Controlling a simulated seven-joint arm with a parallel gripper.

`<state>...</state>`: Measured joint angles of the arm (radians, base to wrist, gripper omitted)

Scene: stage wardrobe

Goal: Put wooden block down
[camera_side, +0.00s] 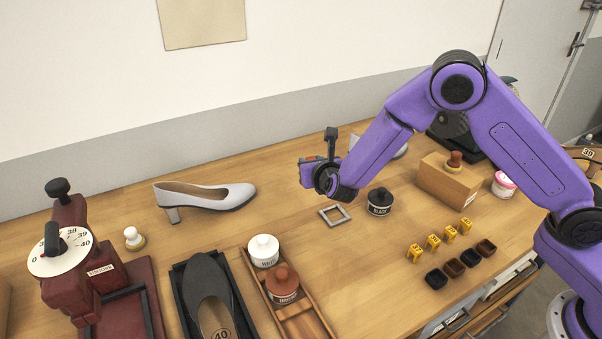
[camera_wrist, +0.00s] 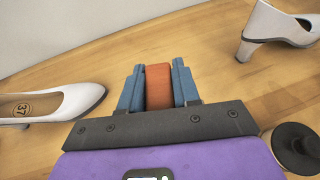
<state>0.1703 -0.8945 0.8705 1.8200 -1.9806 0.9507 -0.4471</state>
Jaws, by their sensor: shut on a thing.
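The wooden block (camera_wrist: 158,87) is reddish brown and sits between the two blue-grey fingers of my gripper (camera_wrist: 159,90) in the wrist view. The fingers press on it from both sides. In the side view my gripper (camera_side: 308,168) is above the table, behind and to the left of a small grey square frame (camera_side: 335,215) that lies flat on the wood. The block is not clearly visible in the side view, and its exact height above the table cannot be told.
A pale pump (camera_side: 205,197) stands left of my gripper; another pale shoe (camera_wrist: 272,30) is to the right. A black jar (camera_side: 380,201) is beside the frame. A tray with jars (camera_side: 305,322), a dark shoe (camera_side: 210,300) and a red measuring device (camera_side: 70,265) are nearer left.

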